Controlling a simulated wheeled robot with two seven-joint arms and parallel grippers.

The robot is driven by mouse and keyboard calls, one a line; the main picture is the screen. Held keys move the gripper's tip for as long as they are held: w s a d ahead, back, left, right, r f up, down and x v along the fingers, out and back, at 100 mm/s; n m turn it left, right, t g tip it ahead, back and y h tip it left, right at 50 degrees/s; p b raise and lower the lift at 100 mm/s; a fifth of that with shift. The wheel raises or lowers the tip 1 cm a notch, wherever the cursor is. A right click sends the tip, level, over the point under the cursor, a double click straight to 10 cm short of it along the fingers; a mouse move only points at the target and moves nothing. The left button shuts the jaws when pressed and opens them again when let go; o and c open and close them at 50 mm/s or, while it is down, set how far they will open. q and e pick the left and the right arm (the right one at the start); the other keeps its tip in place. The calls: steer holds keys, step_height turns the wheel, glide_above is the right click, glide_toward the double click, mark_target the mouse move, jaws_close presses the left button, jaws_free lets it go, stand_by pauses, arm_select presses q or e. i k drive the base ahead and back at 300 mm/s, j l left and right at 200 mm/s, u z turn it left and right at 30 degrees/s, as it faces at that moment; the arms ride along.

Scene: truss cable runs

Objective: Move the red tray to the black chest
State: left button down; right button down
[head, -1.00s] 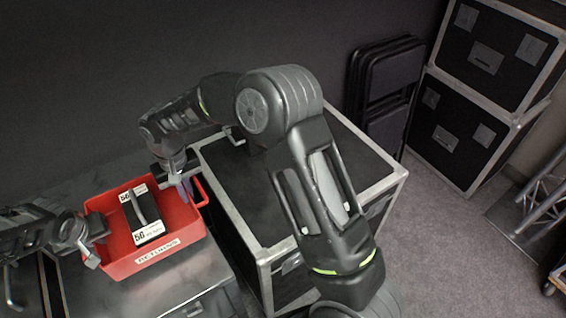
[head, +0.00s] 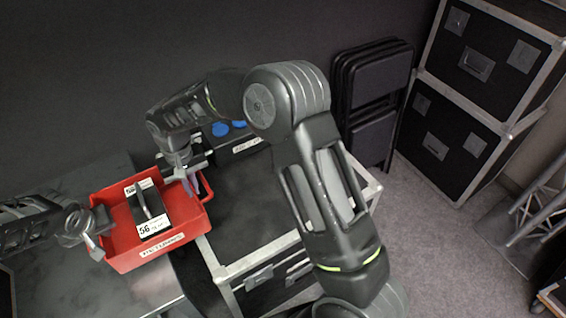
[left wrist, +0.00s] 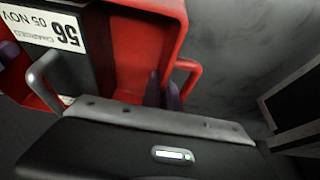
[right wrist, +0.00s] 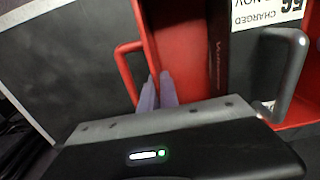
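The red tray (head: 122,262) has a white label on its front and holds a black block (head: 149,207) with white "56" labels. My left gripper (head: 93,243) is at its left end and my right gripper (head: 190,183) at its right end. In the left wrist view my fingers (left wrist: 163,92) are close together at the tray's handle (left wrist: 188,72). In the right wrist view my fingers (right wrist: 159,90) are likewise close together at the other handle (right wrist: 122,68). The black chest (head: 262,212) with silver edges stands right of the tray, partly hidden by my right arm.
A dark grey worktop (head: 60,270) lies below and left of the tray. A labelled box with blue round parts (head: 238,124) is at the chest's back. Folded black chairs (head: 372,95), stacked black cases (head: 460,135) and a metal truss (head: 535,215) stand to the right.

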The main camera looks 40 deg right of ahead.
mark_target(279, 192)
steer(key=k+l, duration=0.1)
steer(key=l, duration=1.75)
steer(key=k, duration=0.05)
